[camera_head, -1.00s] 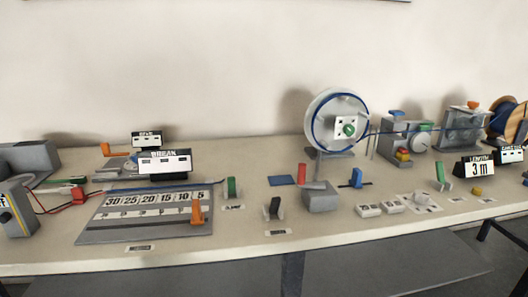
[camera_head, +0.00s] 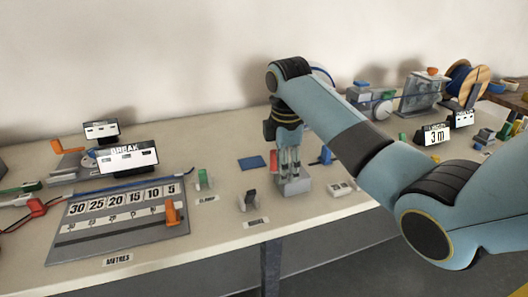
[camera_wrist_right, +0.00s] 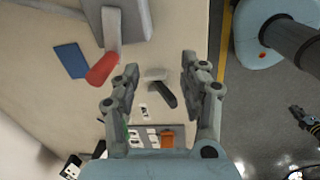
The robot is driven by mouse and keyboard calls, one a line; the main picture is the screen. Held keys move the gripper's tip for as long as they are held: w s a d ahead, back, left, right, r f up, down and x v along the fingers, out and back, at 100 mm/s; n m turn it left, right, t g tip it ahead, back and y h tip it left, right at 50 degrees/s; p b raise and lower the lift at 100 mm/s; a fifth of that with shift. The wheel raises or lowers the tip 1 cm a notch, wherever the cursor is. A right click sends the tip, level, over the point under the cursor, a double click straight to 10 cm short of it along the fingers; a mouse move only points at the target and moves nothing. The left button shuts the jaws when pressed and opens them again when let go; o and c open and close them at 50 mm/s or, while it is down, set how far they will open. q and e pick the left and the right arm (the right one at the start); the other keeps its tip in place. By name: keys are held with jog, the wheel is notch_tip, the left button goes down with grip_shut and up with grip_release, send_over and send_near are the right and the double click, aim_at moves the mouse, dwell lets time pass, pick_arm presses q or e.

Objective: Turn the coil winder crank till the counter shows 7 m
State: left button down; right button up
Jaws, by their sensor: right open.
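The length counter (camera_head: 437,137) reads 3 m. The coil winder's white reel is mostly hidden behind my right arm; a bit of its rim (camera_head: 322,74) shows. A red handle (camera_head: 274,161), the likely crank grip, belongs to a grey block (camera_head: 293,185) at the front; the wrist view shows the red handle (camera_wrist_right: 101,69) on a grey arm from the block (camera_wrist_right: 128,18). My right gripper (camera_head: 289,169) points down by the block. In the wrist view the right gripper (camera_wrist_right: 159,70) is open and empty, beside the red handle. A dark jointed part, possibly my left gripper (camera_wrist_right: 304,120), shows at the right edge.
A dark lever (camera_head: 250,199) stands left of the block, and a green clamp (camera_head: 203,178) further left. A blue plate (camera_head: 252,163) lies behind. The numbered metre board (camera_head: 85,238) with an orange slider (camera_head: 172,214) is at left. White tiles (camera_head: 341,188) lie right of the block.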

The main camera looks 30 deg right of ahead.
aim_at(273, 169)
jog(key=w+r+n, duration=0.1)
jog(key=w+r, duration=0.1)
jog(key=w+d+r+n, duration=0.1)
jog(key=w+r+n, duration=0.1)
jog(key=r, duration=0.1)
jog(key=w+d+r+n+g, duration=0.1)
jog(key=w+r, duration=0.2)
jog(key=shift+w+y, duration=0.1)
jog(key=shift+y, duration=0.3)
jog(key=shift+w+n, duration=0.1)
jog(key=shift+n, duration=0.2)
notch_tip(273, 169, down, 10)
jog(key=shift+f, duration=0.2)
jog(key=shift+c, duration=0.4)
grip_shut()
